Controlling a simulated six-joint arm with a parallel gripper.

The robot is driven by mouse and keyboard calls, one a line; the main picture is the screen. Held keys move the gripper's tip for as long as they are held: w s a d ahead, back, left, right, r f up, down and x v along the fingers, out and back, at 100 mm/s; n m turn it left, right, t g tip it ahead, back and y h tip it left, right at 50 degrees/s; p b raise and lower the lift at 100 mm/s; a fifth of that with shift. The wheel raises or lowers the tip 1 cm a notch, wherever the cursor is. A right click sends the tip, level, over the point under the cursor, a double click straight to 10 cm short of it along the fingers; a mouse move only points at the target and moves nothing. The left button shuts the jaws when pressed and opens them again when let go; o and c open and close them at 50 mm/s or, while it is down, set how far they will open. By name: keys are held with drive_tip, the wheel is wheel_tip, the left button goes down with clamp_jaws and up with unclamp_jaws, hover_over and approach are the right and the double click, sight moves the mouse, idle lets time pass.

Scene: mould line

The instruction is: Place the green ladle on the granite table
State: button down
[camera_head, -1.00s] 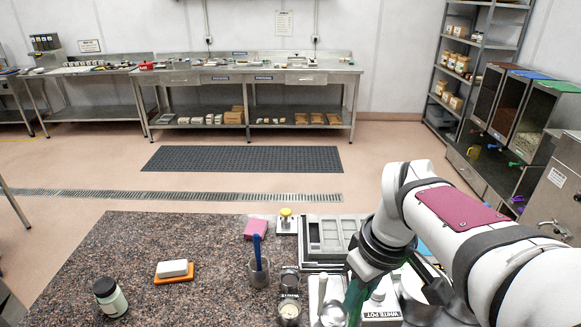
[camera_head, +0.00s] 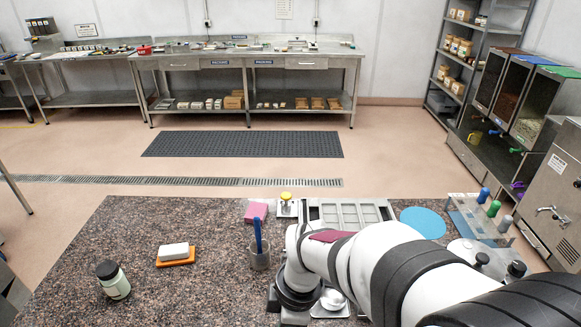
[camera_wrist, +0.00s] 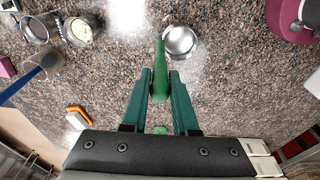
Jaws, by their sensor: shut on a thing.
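The green ladle (camera_wrist: 160,78) is between the two dark green fingers of my gripper (camera_wrist: 160,84) in the wrist view, held by its green handle. A shiny steel bowl (camera_wrist: 180,41) shows at the far end of the handle. The speckled brown granite table (camera_wrist: 235,85) lies beneath the ladle. Whether the ladle touches the table cannot be told. In the head view my arm hides the fingers and handle, but the steel bowl (camera_head: 332,299) shows beside the arm over the right part of the granite table (camera_head: 190,215).
A clear beaker with a blue-handled tool (camera_head: 258,245) stands left of my arm. A white block on an orange tray (camera_head: 175,254) and a capped jar (camera_head: 114,280) stand farther left. A pink block (camera_head: 256,211) and grey mould tray (camera_head: 350,213) are behind. The left-middle granite is clear.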

drive_tip(key=shift+f, duration=1.45)
drive_tip(key=shift+f, duration=0.15)
drive_tip(key=c, duration=0.7)
unclamp_jaws()
